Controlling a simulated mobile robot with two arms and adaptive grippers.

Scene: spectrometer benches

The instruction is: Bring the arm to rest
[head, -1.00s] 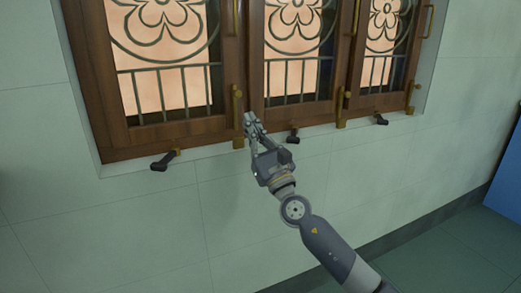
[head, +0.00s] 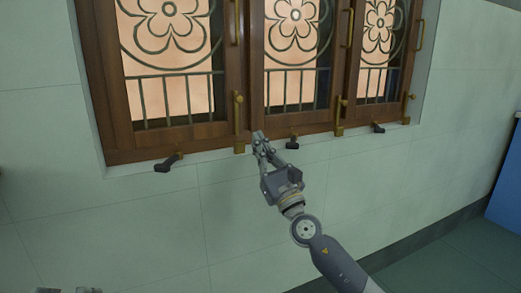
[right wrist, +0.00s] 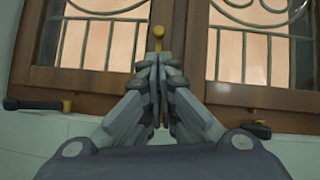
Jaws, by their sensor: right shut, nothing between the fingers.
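My right gripper (head: 259,138) is shut and empty in the head view. Its tips are at the lower edge of the window frame (head: 190,137), by the foot of a brass handle (head: 238,118). In the right wrist view the closed fingers (right wrist: 157,70) point up toward the window, in front of a brass handle (right wrist: 158,36). Whether they touch the frame I cannot tell. Only the tips of my left gripper (head: 67,291) show at the bottom left edge of the head view, apart from each other.
Black handles (head: 167,163) stick out below the window, one left of my right gripper and others (head: 292,142) to its right. The tiled wall (head: 130,220) below is bare. A blue object (head: 505,180) stands at the far right, beside green floor (head: 450,262).

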